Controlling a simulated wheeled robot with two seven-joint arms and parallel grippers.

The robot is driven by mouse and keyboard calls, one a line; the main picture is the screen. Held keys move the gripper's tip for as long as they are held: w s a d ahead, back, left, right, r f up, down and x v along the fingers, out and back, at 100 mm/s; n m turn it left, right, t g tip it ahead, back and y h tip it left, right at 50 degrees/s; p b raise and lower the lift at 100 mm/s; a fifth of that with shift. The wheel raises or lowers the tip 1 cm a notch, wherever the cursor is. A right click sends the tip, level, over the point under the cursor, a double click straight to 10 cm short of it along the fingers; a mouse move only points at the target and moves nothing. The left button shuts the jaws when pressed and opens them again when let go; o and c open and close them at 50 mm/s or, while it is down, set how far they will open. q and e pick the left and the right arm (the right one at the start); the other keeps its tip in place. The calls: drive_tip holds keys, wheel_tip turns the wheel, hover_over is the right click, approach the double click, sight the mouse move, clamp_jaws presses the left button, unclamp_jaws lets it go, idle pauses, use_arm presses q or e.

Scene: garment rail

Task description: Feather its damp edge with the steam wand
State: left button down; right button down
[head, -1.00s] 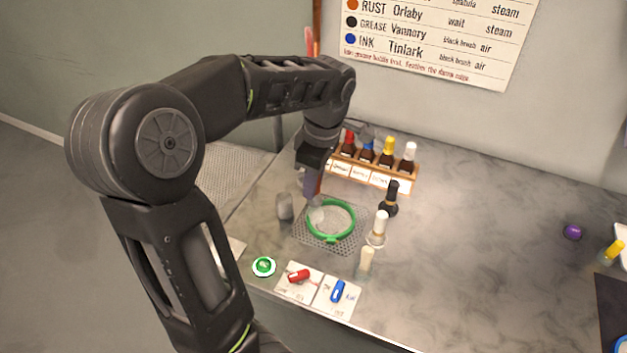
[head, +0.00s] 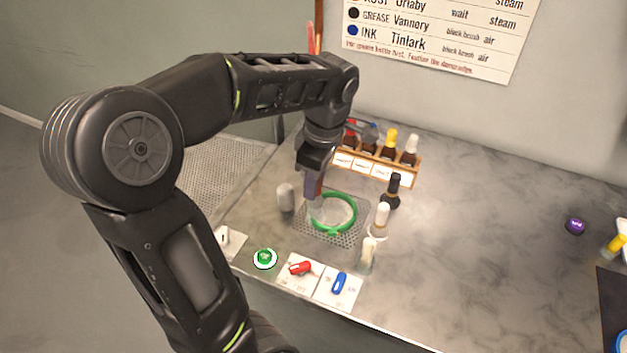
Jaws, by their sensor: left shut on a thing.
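A green hoop (head: 334,233) with pale cloth (head: 337,212) inside it lies on a perforated metal plate (head: 318,236) on the counter. My left gripper (head: 314,180) points down over the hoop's left side. It is shut on a slim purple-grey tool, seemingly the steam wand (head: 313,192). A pale, blurred patch at the wand's lower end overlaps the hoop's left rim; I cannot tell whether it touches the cloth. The damp edge cannot be made out. My right gripper is out of view.
A wooden rack (head: 375,170) of bottles stands behind the hoop. A black bottle (head: 392,191) and pale-topped bottles (head: 380,219) stand to its right, a grey cylinder (head: 286,197) to its left. The counter's right is mostly clear.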

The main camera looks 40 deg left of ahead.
use_arm(q)
drive_tip(key=shift+s+d, duration=0.2)
drive_tip(key=shift+d, duration=0.35)
drive_tip(key=shift+s+d, duration=0.15)
drive_tip(key=shift+d, duration=0.35)
drive_tip(key=shift+d, duration=0.1)
drive_tip(key=shift+w+d, duration=0.25)
drive_tip(key=shift+d, duration=0.3)
drive_tip(key=shift+w+d, duration=0.2)
drive_tip(key=shift+d, duration=0.35)
drive_tip(key=shift+w+d, duration=0.1)
drive_tip(key=shift+w, duration=0.05)
drive_tip(key=shift+w+d, duration=0.55)
drive_tip(key=shift+w, duration=0.35)
drive_tip(key=shift+w, duration=0.1)
drive_tip(key=shift+w, duration=1.1)
drive_tip(key=shift+p, duration=0.3)
